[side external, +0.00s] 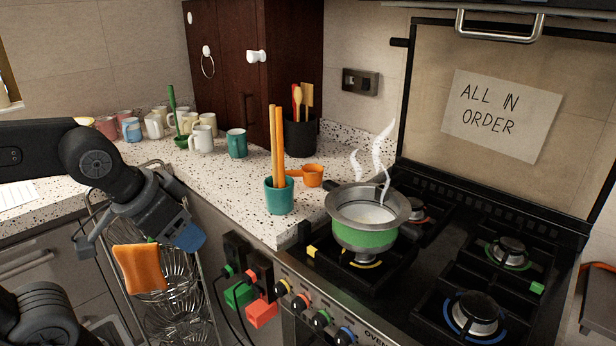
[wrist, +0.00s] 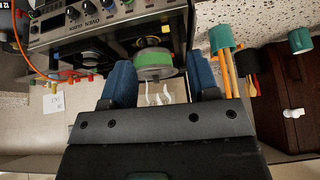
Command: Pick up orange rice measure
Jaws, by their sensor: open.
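The orange rice measure (side external: 313,175) rests on the speckled counter, its short handle pointing left behind the sticks. It stands behind and right of a teal cup (side external: 279,197) holding two tall orange sticks. I cannot make out the measure in the wrist view. My gripper (side external: 190,238) is at the left, above the wire rack and in front of the counter, well apart from the measure. In the wrist view its two blue fingers (wrist: 162,82) are spread, with nothing held between them.
A steaming green pot (side external: 366,228) sits on the stove, right of the measure. A black utensil crock (side external: 300,135) and a teal mug (side external: 237,143) stand behind it. An orange cloth (side external: 140,267) hangs on the wire rack (side external: 178,310). Several mugs line the back left counter.

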